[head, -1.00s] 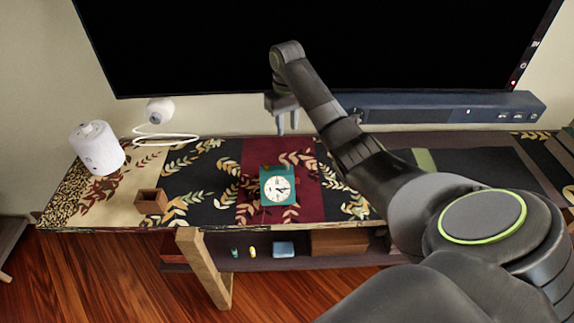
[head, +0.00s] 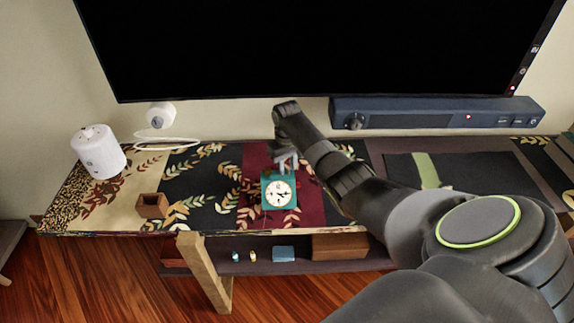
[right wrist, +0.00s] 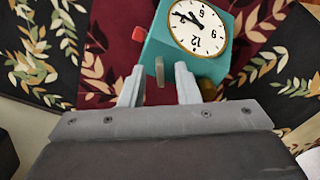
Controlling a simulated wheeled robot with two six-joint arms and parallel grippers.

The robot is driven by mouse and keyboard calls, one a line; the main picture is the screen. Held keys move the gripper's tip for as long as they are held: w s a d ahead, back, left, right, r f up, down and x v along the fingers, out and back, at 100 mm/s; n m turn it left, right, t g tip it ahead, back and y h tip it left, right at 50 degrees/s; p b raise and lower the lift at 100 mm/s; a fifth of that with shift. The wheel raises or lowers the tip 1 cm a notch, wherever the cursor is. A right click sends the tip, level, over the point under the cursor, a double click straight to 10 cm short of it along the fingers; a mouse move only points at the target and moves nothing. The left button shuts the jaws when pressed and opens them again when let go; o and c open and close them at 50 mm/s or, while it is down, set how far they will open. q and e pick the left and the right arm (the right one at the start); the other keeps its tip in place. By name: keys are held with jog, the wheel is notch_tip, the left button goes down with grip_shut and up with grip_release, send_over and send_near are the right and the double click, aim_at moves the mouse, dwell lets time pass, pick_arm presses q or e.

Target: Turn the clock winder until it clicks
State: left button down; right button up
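The teal clock (head: 279,190) with a white face stands on the dark red part of the cabinet top. In the right wrist view the clock (right wrist: 158,45) shows upside down, with a red piece (right wrist: 139,33) on one side. A small grey upright piece, which looks like the winder (right wrist: 160,72), sticks out from the clock's top edge. My right gripper (right wrist: 159,78) is open, with one finger on each side of the winder and a gap on both sides. In the head view my right gripper (head: 285,162) is just behind the clock's top. My left gripper is not in view.
A brown open box (head: 152,206) and a white cylinder (head: 98,151) stand to the left. A white round device (head: 160,115) with a cable is near the wall. A soundbar (head: 435,112) and a large black screen (head: 320,45) are behind.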

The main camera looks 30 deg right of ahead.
grip_shut()
